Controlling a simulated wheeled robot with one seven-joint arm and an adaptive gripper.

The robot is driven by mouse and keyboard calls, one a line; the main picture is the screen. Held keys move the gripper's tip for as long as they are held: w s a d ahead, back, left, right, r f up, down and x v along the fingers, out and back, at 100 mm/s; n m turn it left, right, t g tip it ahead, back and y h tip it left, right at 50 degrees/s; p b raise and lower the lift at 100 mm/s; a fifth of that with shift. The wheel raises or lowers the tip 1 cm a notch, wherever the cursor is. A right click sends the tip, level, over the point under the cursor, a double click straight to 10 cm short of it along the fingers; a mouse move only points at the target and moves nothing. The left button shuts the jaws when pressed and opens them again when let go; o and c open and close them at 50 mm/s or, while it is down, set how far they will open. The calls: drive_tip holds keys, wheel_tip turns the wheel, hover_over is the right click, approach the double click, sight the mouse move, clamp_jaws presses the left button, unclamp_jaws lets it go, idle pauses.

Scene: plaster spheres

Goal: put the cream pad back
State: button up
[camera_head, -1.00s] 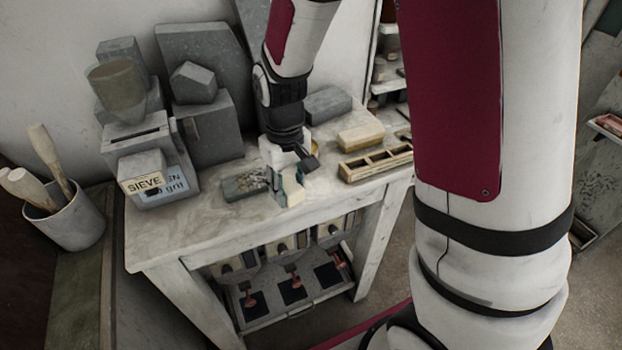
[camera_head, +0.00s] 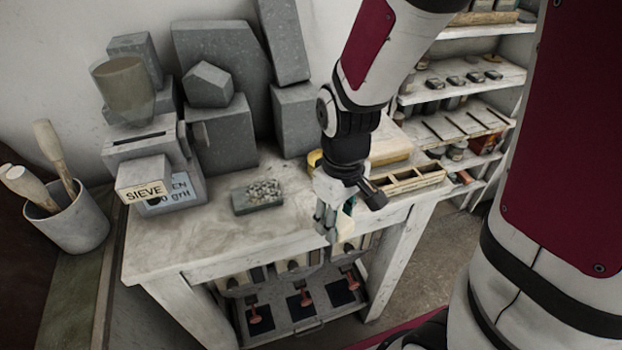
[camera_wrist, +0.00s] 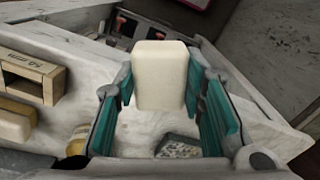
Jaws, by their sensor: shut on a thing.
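My gripper (camera_head: 333,224) is at the front edge of the white workbench (camera_head: 215,245), left of the wooden compartment tray (camera_head: 440,179). In the wrist view my gripper (camera_wrist: 160,82) has its teal-lined fingers on both sides of a cream pad (camera_wrist: 160,72), a rounded block standing upright between them. The pad appears held above the bench's front edge. In the head view the fingers largely hide it. The compartment tray (camera_wrist: 50,82) also shows at left in the wrist view.
A cream block (camera_head: 392,156) lies behind the compartment tray. A shelf below holds several red-handled things (camera_head: 307,298).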

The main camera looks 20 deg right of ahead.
drive_tip(key=w, duration=0.7)
drive_tip(key=w+d+f, duration=0.1)
drive_tip(key=w, duration=0.2)
drive_tip(key=shift+w, duration=0.15)
drive_tip(key=shift+w+f+p, duration=0.1)
drive_tip(key=shift+f+p, duration=0.45)
drive_tip(key=shift+f, duration=1.15)
drive_tip(key=shift+f, duration=0.15)
drive_tip(key=o, duration=1.2)
drive_tip(key=shift+o, duration=0.2)
